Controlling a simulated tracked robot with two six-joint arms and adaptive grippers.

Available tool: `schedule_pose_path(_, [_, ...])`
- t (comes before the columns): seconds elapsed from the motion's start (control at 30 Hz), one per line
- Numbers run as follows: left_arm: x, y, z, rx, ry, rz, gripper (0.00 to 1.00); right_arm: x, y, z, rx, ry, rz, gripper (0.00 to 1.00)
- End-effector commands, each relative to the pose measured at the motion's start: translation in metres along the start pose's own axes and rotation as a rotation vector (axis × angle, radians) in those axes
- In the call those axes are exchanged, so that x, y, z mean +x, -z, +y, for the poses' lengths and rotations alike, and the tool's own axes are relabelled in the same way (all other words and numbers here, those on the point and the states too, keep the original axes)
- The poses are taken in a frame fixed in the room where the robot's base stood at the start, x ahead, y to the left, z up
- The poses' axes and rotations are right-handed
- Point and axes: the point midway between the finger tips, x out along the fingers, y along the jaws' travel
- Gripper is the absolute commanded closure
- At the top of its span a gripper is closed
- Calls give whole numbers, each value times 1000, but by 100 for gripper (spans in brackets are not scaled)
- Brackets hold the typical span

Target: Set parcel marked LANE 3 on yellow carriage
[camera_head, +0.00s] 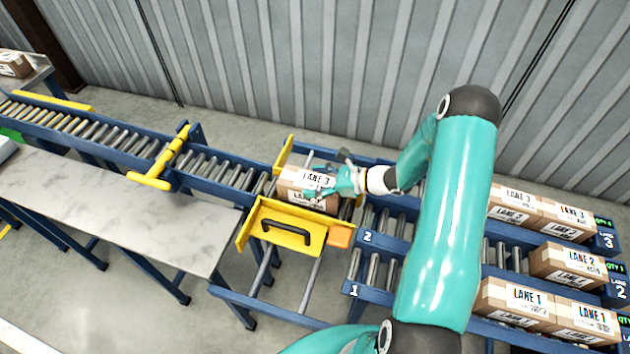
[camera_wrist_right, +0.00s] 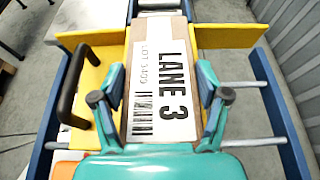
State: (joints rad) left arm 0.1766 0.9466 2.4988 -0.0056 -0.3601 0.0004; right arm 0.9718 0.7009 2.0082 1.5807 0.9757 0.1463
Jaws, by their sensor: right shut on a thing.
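The LANE 3 parcel (camera_head: 291,194) is a brown carton with a white label. It sits between the yellow side plates of the yellow carriage (camera_head: 270,244), in line with the rollers. In the right wrist view the parcel (camera_wrist_right: 156,45) lies label up, between the carriage's yellow walls (camera_wrist_right: 225,38). My right gripper (camera_head: 325,188) is shut on the parcel, with one finger on each side in the wrist view (camera_wrist_right: 160,97). The parcel's underside is hidden, so I cannot tell whether it rests on the carriage. My left gripper is not in view.
A roller conveyor (camera_head: 115,133) with a yellow stop bar (camera_head: 160,165) runs left. Lanes on the right hold cartons: LANE 3 (camera_head: 512,205), LANE 2 (camera_head: 567,262) and LANE 1 (camera_head: 520,305). A bare grey table (camera_head: 120,200) stands front left. A corrugated wall (camera_head: 270,70) closes the back.

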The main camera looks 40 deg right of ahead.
Motion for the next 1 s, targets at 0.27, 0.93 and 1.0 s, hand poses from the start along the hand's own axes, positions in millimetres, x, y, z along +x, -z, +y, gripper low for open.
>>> schedule_pose_path(0.27, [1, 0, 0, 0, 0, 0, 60, 0, 1, 0, 0, 1, -1, 0])
schedule_pose_path(0.93, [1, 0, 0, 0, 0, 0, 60, -46, 2, -2, 0, 7, 1, 0])
schedule_pose_path(1.0, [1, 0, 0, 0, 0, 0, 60, -60, 2, -2, 0, 7, 2, 0])
